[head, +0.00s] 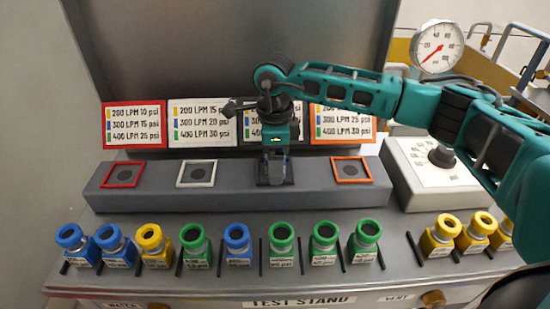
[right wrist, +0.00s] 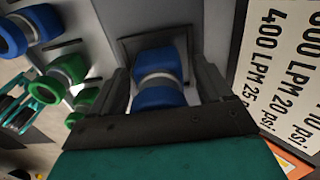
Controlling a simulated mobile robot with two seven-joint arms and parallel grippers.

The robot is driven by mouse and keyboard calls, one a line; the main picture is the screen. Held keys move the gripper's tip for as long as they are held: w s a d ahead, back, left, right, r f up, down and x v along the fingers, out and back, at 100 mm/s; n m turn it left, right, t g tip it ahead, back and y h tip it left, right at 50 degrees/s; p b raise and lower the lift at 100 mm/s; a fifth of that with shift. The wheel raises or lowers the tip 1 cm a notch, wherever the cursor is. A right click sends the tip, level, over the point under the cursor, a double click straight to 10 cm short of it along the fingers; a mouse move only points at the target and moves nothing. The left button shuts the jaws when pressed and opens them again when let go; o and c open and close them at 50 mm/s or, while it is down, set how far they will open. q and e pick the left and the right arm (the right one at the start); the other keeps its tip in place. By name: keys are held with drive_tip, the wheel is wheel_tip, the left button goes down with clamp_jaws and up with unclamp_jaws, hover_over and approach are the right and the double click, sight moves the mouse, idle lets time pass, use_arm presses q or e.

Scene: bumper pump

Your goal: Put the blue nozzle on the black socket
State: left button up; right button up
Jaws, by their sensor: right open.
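A blue nozzle (right wrist: 158,93) with a pale middle band stands between the fingers of my right gripper (right wrist: 162,78) in the right wrist view. The gripper is open, with a finger on each side of the nozzle. The nozzle is at the black socket (right wrist: 128,44), whose dark square rim shows behind it; whether it is fully seated cannot be told. In the head view my right gripper (head: 275,178) points down over the black-framed socket (head: 262,180) on the grey raised block and hides most of the nozzle. My left gripper is not in view.
Red (head: 122,174), white (head: 197,174) and orange (head: 351,170) framed sockets are empty. A row of blue, yellow and green nozzles (head: 237,240) stands in front, between black dividers. Label cards (head: 134,125) stand behind. A dial box (head: 435,175) and a gauge (head: 437,47) are at right.

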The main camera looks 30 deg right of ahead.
drive_tip(key=shift+r, duration=0.1)
drive_tip(key=shift+r, duration=0.2)
wheel_tip(320, 180, up, 12)
drive_tip(key=shift+f, duration=0.1)
idle(0.6)
